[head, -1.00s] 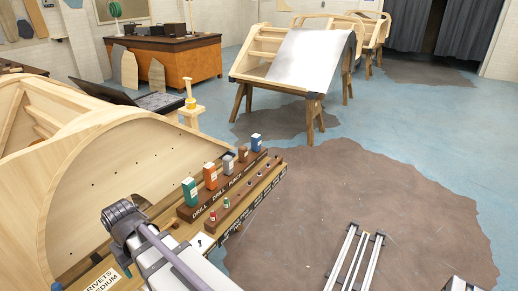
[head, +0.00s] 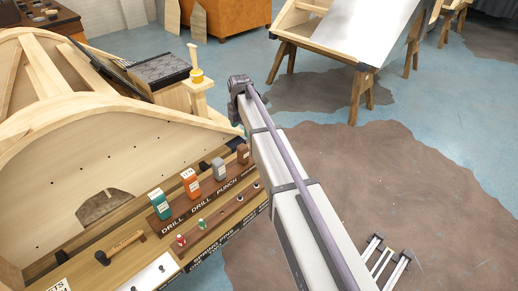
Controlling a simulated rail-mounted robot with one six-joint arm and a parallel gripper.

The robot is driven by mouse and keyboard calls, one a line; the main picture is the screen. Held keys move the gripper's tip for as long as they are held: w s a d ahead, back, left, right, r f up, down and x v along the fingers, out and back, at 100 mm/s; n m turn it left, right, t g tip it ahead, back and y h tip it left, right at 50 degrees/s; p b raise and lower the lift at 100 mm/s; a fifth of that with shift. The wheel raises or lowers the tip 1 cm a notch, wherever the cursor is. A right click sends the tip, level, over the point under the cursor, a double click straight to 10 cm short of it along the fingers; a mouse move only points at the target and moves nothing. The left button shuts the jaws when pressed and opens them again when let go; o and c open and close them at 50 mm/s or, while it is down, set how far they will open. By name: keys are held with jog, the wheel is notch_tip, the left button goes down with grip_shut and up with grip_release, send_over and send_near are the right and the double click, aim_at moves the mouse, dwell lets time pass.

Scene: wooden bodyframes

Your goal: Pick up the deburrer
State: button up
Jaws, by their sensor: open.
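A rack (head: 172,222) on the wooden bench holds a row of upright block-shaped tools. The labels read DRILL, DRILL, PUNCH, and a fourth too small to read surely. A brown tool (head: 243,154) stands at the fourth label, close to my arm; it may be the deburrer. Left of it stand a grey tool (head: 219,169), an orange tool (head: 190,183) and a teal tool (head: 160,204). My arm rises from the lower right and ends at a dark joint above and beside the brown tool. My gripper does not show.
A wooden-handled tool (head: 121,246) lies on the bench left of the rack. Small red and green items (head: 181,240) stand on its front step. A curved wooden bodyframe (head: 75,150) rises behind. A yellow object (head: 197,75) sits on a stand. The floor right is mostly clear.

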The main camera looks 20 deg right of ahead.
aim_at(242, 146)
jog(key=shift+s+a+f+n, duration=0.1)
jog(key=shift+a+n, duration=0.2)
jog(key=f+b, duration=1.1)
jog(key=shift+w+d, duration=0.2)
jog(key=shift+w, duration=0.05)
jog(key=shift+r, duration=0.2)
jog(key=c, duration=1.2)
